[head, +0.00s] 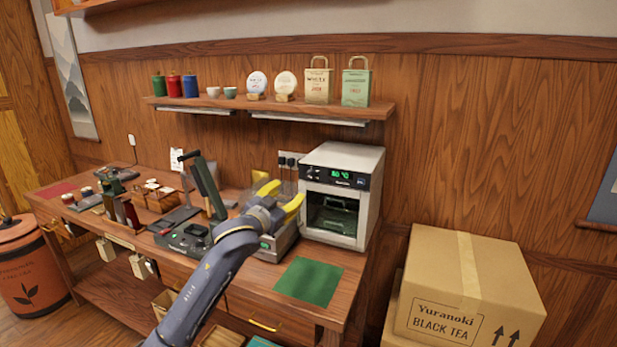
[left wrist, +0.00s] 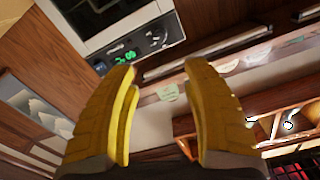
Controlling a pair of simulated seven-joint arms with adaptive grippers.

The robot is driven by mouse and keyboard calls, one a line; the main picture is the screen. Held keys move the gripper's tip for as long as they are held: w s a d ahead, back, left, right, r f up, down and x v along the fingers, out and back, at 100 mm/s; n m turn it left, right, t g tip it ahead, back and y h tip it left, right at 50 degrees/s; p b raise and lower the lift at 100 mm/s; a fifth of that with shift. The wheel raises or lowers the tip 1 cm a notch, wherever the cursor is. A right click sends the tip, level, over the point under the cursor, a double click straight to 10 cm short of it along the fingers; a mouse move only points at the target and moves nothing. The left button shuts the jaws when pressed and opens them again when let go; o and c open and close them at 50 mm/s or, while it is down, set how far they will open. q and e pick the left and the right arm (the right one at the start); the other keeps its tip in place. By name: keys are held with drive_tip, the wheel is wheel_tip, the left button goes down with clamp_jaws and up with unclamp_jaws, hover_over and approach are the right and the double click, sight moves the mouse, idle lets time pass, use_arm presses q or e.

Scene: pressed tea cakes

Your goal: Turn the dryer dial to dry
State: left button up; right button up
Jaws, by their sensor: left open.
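The white dryer (head: 374,190) stands on the right end of the counter. Its dark front panel has a green lit display (head: 341,174) and small controls to its left, where the dial (head: 311,172) seems to be; its setting is too small to read. My left gripper (head: 281,197) is open and empty, its yellow fingers just left of the dryer front, apart from the panel. In the left wrist view the dryer panel (left wrist: 124,57) appears rotated, with the round dial (left wrist: 157,38) beyond the gap between the open fingers (left wrist: 163,68). My right gripper is not in view.
A press-like device with an upright dark lever (head: 208,187) stands left of the dryer. A green mat (head: 308,282) lies before the dryer. A shelf (head: 270,107) with bags, cups and canisters hangs above. A large cardboard box (head: 470,270) stands at the right.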

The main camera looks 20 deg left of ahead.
sight(309, 175)
use_arm(q)
drive_tip(key=w, duration=0.5)
drive_tip(key=w+d, duration=0.1)
drive_tip(key=w, duration=0.4)
drive_tip(key=w+d, duration=0.1)
drive_tip(key=w, duration=0.4)
drive_tip(key=shift+w, duration=0.1)
drive_tip(key=shift+c, duration=0.2)
clamp_jaws()
